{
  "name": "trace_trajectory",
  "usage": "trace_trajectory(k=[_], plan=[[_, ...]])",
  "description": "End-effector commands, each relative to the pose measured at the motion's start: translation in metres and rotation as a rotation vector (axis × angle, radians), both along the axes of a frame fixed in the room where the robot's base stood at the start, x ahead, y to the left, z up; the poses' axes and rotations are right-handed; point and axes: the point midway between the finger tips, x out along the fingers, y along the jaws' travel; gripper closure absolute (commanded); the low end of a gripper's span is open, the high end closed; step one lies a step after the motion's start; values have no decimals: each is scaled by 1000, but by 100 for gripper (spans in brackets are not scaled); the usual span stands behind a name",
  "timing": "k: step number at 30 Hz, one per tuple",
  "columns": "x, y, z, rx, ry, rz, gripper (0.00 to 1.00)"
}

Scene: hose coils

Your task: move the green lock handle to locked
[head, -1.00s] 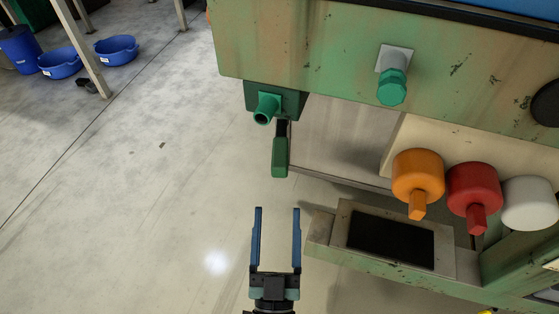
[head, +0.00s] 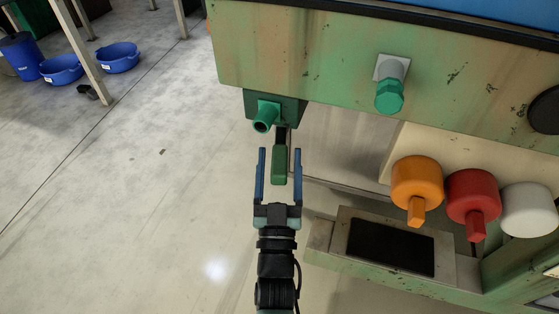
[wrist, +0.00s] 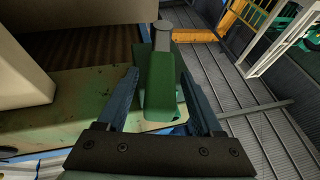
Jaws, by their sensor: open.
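The green lock handle (head: 279,165) hangs down from a dark stem below a green block with a round spout (head: 264,117) at the left end of the machine. In the wrist view the handle (wrist: 160,88) fills the middle, with a grey metal pin at its far end. My gripper (head: 279,150) is open, its two blue fingers on either side of the handle. In the wrist view my gripper's fingers (wrist: 160,85) stand left and right of it, with gaps still showing, wider on the right.
The machine's worn green panel (head: 300,55) bears a green hex fitting (head: 389,96). Orange (head: 416,183), red (head: 473,195) and white knobs (head: 530,209) stick out at the right. A ledge with a dark inset (head: 391,246) lies below. Open floor (head: 130,200) lies left; blue tubs (head: 118,58) stand far back.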

Motion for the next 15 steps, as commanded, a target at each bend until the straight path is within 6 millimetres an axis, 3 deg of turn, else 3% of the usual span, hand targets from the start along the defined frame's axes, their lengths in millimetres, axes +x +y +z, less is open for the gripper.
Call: trace_trajectory(k=[3, 13, 15], plan=[[0, 0, 0, 0, 0, 0, 36], [0, 0, 0, 0, 0, 0, 96], [0, 0, 0, 0, 0, 0, 100]])
